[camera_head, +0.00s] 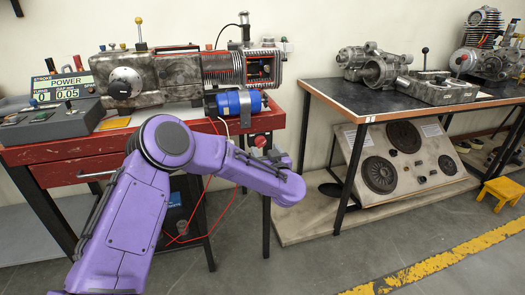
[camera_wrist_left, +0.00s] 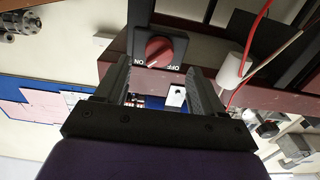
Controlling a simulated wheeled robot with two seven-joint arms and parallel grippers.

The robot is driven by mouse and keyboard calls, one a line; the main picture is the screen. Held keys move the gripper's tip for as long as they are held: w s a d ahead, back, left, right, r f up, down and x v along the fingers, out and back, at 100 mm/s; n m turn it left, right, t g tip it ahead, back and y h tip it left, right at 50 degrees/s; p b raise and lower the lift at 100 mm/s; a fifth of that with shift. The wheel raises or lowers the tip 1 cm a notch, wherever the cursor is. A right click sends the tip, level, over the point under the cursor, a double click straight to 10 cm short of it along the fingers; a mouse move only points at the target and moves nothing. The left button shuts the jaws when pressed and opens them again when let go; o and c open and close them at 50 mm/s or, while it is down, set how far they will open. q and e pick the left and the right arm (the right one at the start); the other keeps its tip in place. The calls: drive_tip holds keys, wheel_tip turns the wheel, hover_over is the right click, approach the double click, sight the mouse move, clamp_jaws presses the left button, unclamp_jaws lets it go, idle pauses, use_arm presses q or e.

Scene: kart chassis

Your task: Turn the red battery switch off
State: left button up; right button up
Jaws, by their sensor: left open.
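The red battery switch (camera_wrist_left: 159,50) is a red rotary knob on a black plate marked ON and OFF. In the left wrist view the plate appears upside down, and the knob's white mark points toward ON. The switch also shows small in the head view (camera_head: 260,141), at the red bench's right front corner. My left gripper (camera_wrist_left: 159,68) is open and empty. Its two dark fingers stand on either side of the knob in that view, with the knob just beyond the tips; contact is not visible. In the head view my purple wrist partly hides the gripper. My right gripper is not in view.
The red bench (camera_head: 70,148) carries a machine (camera_head: 165,75), a blue motor (camera_head: 235,103) and a control box with a POWER display (camera_head: 65,88). Red cables hang below the bench, and one runs beside the switch in the wrist view. A black-topped table (camera_head: 345,92) stands at right.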

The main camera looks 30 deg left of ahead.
sight(262, 145)
use_arm(q)
drive_tip(key=x, duration=0.4)
drive_tip(key=shift+w+a, duration=0.2)
drive_tip(key=c, duration=1.1)
drive_tip(key=shift+o, duration=0.2)
